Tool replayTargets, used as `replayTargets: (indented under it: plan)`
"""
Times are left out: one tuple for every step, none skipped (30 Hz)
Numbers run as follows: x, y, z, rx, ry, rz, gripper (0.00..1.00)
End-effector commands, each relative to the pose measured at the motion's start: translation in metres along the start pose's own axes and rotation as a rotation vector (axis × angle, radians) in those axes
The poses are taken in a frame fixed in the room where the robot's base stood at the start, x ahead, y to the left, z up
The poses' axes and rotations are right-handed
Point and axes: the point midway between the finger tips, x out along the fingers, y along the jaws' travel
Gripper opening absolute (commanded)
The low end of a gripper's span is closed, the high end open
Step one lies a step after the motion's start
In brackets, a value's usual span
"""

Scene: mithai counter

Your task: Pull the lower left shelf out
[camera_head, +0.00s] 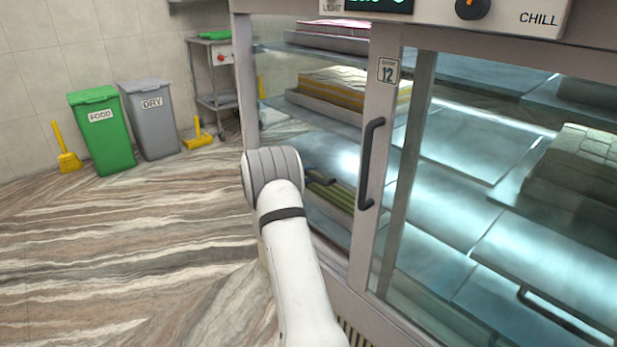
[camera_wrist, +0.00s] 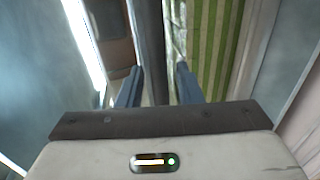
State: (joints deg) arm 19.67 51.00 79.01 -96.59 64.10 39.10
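The lower left shelf is inside the glass-fronted cabinet; green-and-yellow striped sweets (camera_head: 336,192) show at its level, partly behind my wrist. The sweets also show in the wrist view (camera_wrist: 212,45), right of a dark bar (camera_wrist: 150,45). The bar looks like a shelf handle or edge; I cannot tell which. My gripper (camera_wrist: 158,70) has its two fingers apart, one on each side of the bar. I cannot tell whether they touch it. In the head view my arm reaches to the cabinet's lower left, and its wrist hides most of the gripper.
A door post with a black vertical handle (camera_head: 370,165) stands just right of my wrist. Upper shelves hold pink (camera_head: 330,40) and yellow striped sweets (camera_head: 345,85). A green bin (camera_head: 101,135), a grey bin (camera_head: 152,125) and a trolley (camera_head: 212,85) stand back left. The left floor is clear.

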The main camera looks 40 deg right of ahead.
Motion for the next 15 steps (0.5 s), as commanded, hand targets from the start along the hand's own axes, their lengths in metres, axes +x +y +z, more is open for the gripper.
replayTargets:
  plan:
    - [0.0001,0.0001,-0.0001,0.0,0.0,0.0,0.32]
    - [0.0,0.0001,-0.0001,0.0,0.0,0.0,0.32]
    - [-0.0001,0.0002,-0.0001,0.0,0.0,0.0,0.32]
    - [-0.0002,0.0001,-0.0001,0.0,0.0,0.0,0.32]
    - [-0.0002,0.0001,-0.0002,0.0,0.0,0.0,0.32]
    - [-0.0003,0.0,-0.0002,0.0,0.0,0.0,0.3]
    - [-0.0004,0.0,-0.0002,0.0,0.0,0.0,0.28]
    - [-0.0005,0.0,-0.0002,0.0,0.001,0.0,0.25]
    - [-0.0005,0.0,-0.0003,0.0,0.001,0.0,0.22]
    - [-0.0006,-0.0001,-0.0003,0.0,0.001,0.0,0.19]
    - [-0.0006,0.0,-0.0003,0.0,0.001,0.0,0.17]
    - [-0.0007,-0.0001,-0.0003,0.0,0.001,0.0,0.14]
    - [-0.0007,-0.0001,-0.0004,0.0,0.001,0.0,0.11]
    - [-0.0008,-0.0001,-0.0004,0.0,0.001,0.0,0.09]
    - [-0.0008,-0.0002,-0.0004,0.0,0.001,0.0,0.05]
